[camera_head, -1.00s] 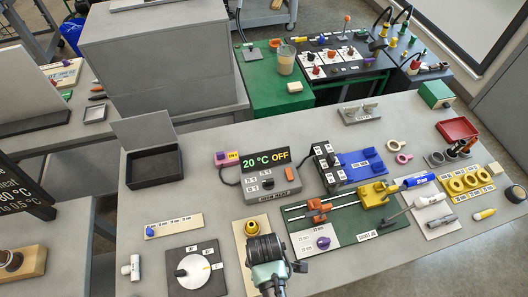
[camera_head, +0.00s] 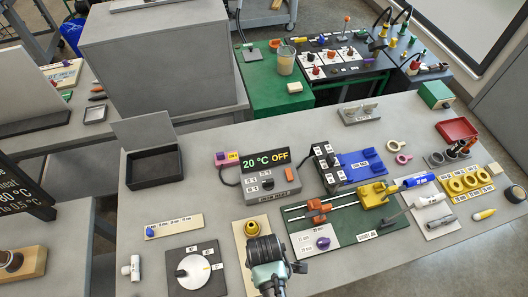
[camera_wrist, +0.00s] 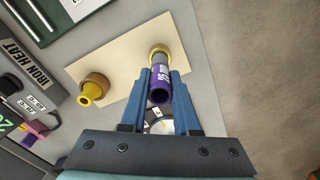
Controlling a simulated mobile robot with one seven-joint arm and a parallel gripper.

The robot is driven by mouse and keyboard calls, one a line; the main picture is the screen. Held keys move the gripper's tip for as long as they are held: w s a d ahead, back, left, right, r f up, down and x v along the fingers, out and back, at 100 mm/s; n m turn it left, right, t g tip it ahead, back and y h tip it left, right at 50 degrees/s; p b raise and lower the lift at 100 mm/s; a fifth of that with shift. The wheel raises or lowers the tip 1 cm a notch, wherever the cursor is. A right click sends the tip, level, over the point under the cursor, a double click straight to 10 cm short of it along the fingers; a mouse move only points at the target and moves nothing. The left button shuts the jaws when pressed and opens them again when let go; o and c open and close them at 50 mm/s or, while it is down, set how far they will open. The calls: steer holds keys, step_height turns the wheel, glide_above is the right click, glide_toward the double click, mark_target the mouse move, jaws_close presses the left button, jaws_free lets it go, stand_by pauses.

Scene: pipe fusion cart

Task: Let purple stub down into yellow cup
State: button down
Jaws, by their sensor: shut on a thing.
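My gripper (camera_wrist: 161,76) is shut on the purple stub (camera_wrist: 160,90), which shows between its two blue fingers in the wrist view. The stub has white print and an open near end. Its far end meets a yellow cup (camera_wrist: 159,48) on a cream board (camera_wrist: 122,72). I cannot tell whether it is inside the cup or just above it. In the head view my wrist hides the stub, the cup and the fingertips; part of the board (camera_head: 240,232) shows.
A brown and yellow fitting (camera_wrist: 92,90) stands on the same board, left of the stub in the wrist view. In the head view, a dial plate (camera_head: 195,270) lies left of the board. A green clamp base (camera_head: 350,228) lies to the right. Bare table shows behind.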

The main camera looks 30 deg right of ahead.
steer(key=shift+f+b, duration=1.1)
steer(key=shift+f, duration=0.55)
steer(key=c, duration=0.6)
jaws_free()
step_height(320, 180, up, 13)
steer(key=shift+b, duration=0.85)
steer(key=shift+w, duration=0.1)
